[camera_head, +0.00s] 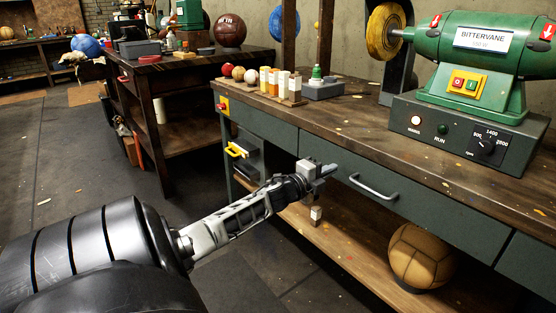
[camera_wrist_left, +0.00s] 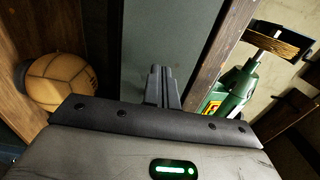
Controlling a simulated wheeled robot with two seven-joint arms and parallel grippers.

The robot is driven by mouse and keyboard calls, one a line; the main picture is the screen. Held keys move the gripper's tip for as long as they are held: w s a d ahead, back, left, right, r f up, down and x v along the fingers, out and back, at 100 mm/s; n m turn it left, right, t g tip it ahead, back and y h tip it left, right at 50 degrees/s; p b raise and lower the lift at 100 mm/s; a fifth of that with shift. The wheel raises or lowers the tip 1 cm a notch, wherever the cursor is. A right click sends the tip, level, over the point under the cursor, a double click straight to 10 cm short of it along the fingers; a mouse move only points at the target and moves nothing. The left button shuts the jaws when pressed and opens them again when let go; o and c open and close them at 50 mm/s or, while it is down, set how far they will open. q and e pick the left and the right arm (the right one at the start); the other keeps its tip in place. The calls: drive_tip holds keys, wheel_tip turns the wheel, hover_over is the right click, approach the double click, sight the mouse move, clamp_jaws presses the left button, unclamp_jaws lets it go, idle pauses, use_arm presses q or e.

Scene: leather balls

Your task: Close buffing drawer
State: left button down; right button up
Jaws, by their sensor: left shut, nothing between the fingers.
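The drawer under the buffing machine has a wide grey-green front (camera_head: 430,212) with a silver bar handle (camera_head: 373,187). I see no clear gap between this front and the bench top. My left gripper (camera_head: 328,170) is shut and empty at the left part of the front, left of the handle. In the left wrist view its shut fingers (camera_wrist_left: 161,84) point at a plain grey-green panel (camera_wrist_left: 150,35). I cannot tell whether they touch it. The handle does not show in that view. My right gripper is not in view.
The green buffing machine (camera_head: 480,60) stands on the wooden bench top (camera_head: 350,125). A yellow handle (camera_head: 237,150) juts out at the bench's left part. A tan ball (camera_head: 422,255) and a small block (camera_head: 316,214) are on the lower shelf. Open floor (camera_head: 60,165) lies to the left.

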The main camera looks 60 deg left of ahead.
use_arm(q)
drive_tip(key=s+d+p, duration=0.1)
drive_tip(key=s+p, duration=0.1)
drive_tip(key=s, duration=0.9)
drive_tip(key=shift+s, duration=0.35)
drive_tip(key=shift+f, duration=0.1)
